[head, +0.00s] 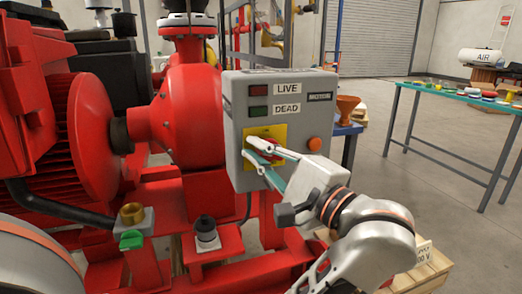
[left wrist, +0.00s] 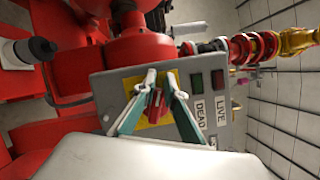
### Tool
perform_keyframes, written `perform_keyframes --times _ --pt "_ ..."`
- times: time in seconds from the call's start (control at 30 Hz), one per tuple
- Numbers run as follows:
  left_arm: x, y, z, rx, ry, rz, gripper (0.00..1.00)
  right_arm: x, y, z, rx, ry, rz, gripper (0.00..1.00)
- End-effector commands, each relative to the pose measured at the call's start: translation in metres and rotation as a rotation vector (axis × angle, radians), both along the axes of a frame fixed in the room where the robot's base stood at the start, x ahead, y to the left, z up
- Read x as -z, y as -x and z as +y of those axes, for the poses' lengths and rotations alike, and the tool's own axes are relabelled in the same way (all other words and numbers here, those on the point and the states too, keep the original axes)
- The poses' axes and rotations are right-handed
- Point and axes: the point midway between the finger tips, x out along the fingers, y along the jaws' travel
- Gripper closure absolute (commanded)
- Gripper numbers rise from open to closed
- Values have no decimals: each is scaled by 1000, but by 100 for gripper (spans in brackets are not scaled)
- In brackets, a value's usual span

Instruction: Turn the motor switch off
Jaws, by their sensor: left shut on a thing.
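The grey switch box (head: 292,88) carries the motor switch, a red handle (left wrist: 155,103) on a yellow plate (head: 278,133). My left gripper (head: 248,147) is at the front of the box with its fingers on either side of the red handle, shut on it. The left wrist view shows the gripper (left wrist: 162,80) from behind, the handle between its fingers. In the head view the fingers hide part of the handle. A red lamp (head: 258,90) labelled LIVE sits above a green lamp (head: 258,114) labelled DEAD; both look dark. My right gripper is not in view.
An orange button (head: 315,144) is on the box, right of the switch. The red pump (head: 190,120) and motor fill the left. A green-handled valve (head: 131,238) sits low in front. A table (head: 455,95) with small parts stands right; the floor before it is clear.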

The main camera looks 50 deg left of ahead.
Motion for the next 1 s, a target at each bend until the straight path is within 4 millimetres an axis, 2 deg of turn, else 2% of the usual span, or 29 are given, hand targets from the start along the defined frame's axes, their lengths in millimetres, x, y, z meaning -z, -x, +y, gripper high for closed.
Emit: perform_keyframes --times 0.03,0.5,1.0 --pt "8 -5 -1 14 27 -28 100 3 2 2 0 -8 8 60" --pt "10 -3 0 12 133 -300 100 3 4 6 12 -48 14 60" --pt "7 -3 0 14 151 -358 100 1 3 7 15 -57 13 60"
